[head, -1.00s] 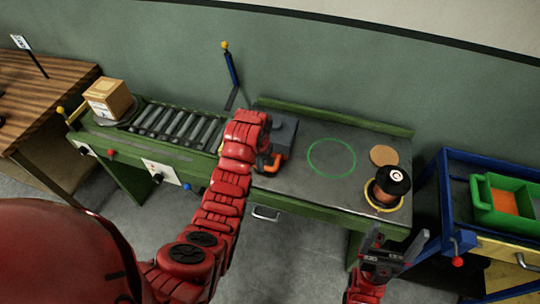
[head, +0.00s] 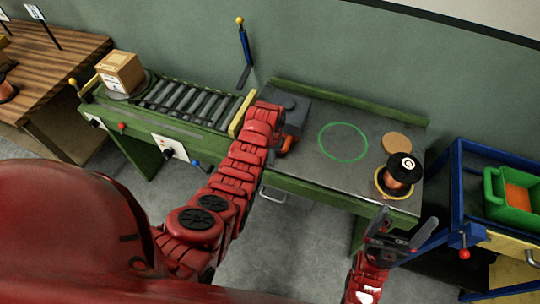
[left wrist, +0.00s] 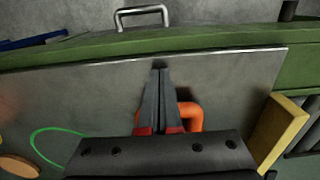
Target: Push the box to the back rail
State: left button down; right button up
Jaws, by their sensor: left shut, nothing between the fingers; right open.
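A cardboard box (head: 121,72) with a white label sits on a round plate at the left end of the roller conveyor. A dark grey block (head: 297,112) stands on the bench, partly hidden by my left arm, with an orange handle (head: 287,145) at its front. The green back rail (head: 345,101) runs along the bench's wall side. My left gripper is hidden behind its arm in the head view. In the left wrist view the left gripper (left wrist: 160,68) is shut and empty beside the orange handle (left wrist: 191,117). My right gripper (head: 404,220) is open and empty before the bench's right front corner.
A green ring (head: 343,142) marks clear bench top. A copper spool (head: 400,172) and a tan disc (head: 397,142) are to its right. A yellow bar (head: 242,114) ends the rollers (head: 190,102). A blue cart with a green bin (head: 510,195) stands at right.

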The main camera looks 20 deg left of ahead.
pick_arm(q)
jog(key=shift+w, duration=0.4)
jog(key=shift+w+f, duration=0.1)
jog(key=shift+w, duration=0.75)
jog(key=shift+w+b, duration=0.3)
